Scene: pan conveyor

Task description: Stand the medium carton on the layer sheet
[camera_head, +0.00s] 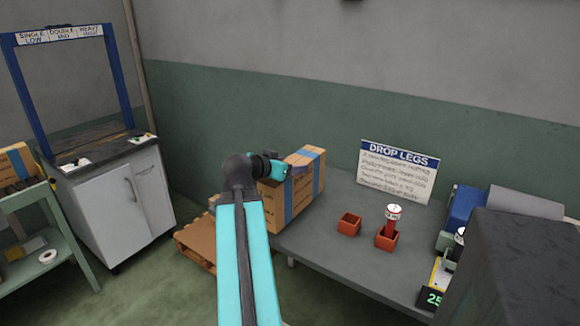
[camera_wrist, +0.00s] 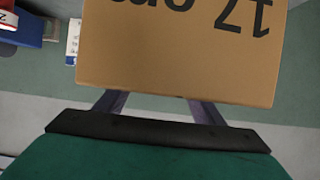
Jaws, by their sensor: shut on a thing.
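A brown carton with blue bands (camera_head: 305,178) shows in the head view at the left end of the grey table, partly behind my arm. My gripper (camera_head: 287,168) is shut on it near its top. In the wrist view the carton (camera_wrist: 180,50) fills the upper middle, with dark upside-down print on its face. My gripper's fingers (camera_wrist: 155,104) reach to its lower edge, and their tips are hidden. I cannot tell whether the carton touches anything below. A wooden pallet (camera_head: 196,240) stands on the floor left of the table, partly hidden. I cannot make out a layer sheet.
The grey table (camera_head: 335,250) bears two small red bins (camera_head: 348,224), one holding a red-and-white cylinder (camera_head: 393,213), and a "DROP LEGS" sign (camera_head: 398,170). Dark equipment stands at right. A white cabinet (camera_head: 125,205) and a green cart (camera_head: 50,250) with another carton (camera_head: 17,165) are at left.

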